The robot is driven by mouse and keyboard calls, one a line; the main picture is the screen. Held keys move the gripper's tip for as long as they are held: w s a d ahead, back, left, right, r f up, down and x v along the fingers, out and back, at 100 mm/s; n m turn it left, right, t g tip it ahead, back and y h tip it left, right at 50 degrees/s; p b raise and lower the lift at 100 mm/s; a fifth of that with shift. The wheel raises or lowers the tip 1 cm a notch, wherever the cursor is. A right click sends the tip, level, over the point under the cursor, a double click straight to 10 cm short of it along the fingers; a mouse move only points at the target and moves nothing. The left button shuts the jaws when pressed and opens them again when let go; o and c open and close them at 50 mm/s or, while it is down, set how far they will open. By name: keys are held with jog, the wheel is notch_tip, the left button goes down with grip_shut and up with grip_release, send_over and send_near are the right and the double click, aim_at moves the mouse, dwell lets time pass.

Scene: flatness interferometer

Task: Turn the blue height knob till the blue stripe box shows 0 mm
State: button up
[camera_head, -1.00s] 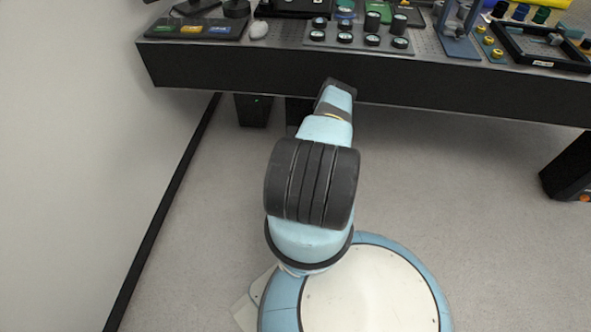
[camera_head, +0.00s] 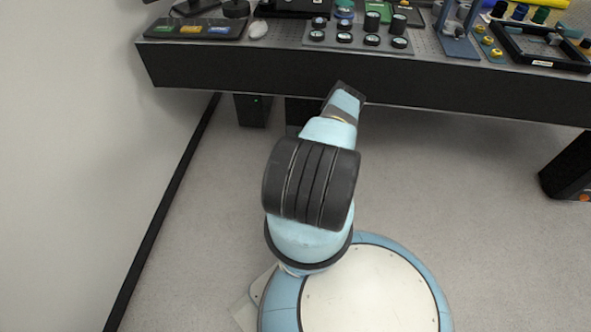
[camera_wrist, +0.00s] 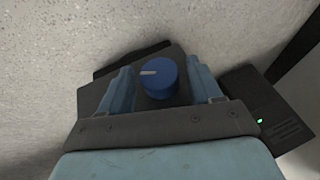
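The blue knob (camera_wrist: 160,80) shows in the wrist view, round, with a white mark on its top pointing left. It is mounted on a dark block (camera_wrist: 176,60). My gripper (camera_wrist: 160,70) has one light-blue finger on each side of the knob. A narrow gap seems to show on both sides, so it looks open around the knob. In the head view the knob and fingers are hidden behind my arm and the table edge. A dark panel (camera_head: 166,32) on the table has green, yellow and blue (camera_head: 218,30) patches; I cannot read any value there.
The long dark table (camera_head: 250,70) lies just beyond my arm, crowded with optics and a knob panel (camera_head: 357,48). A dark unit with a green light (camera_wrist: 262,112) stands close right of my gripper. A wall (camera_head: 65,180) is at left; the floor (camera_head: 470,190) is clear.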

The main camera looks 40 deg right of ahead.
jog(key=shift+o, duration=0.5)
jog(key=shift+s, duration=0.1)
jog(key=v, duration=1.3)
jog(key=shift+r, duration=0.25)
jog(key=shift+a, duration=0.2)
jog(key=w+f, duration=0.2)
jog(key=f, duration=0.2)
jog(key=w+d+f+g+h, duration=0.1)
jog(key=w+f, duration=0.1)
jog(key=f, duration=0.2)
jog(key=w+d+f+n+g+h, duration=0.1)
jog(key=w+f, duration=0.1)
jog(key=f, duration=0.2)
jog(key=shift+w+d+f, duration=0.15)
jog(key=shift+w+f, duration=0.1)
jog(key=shift+f, duration=0.05)
jog(key=shift+c, duration=0.4)
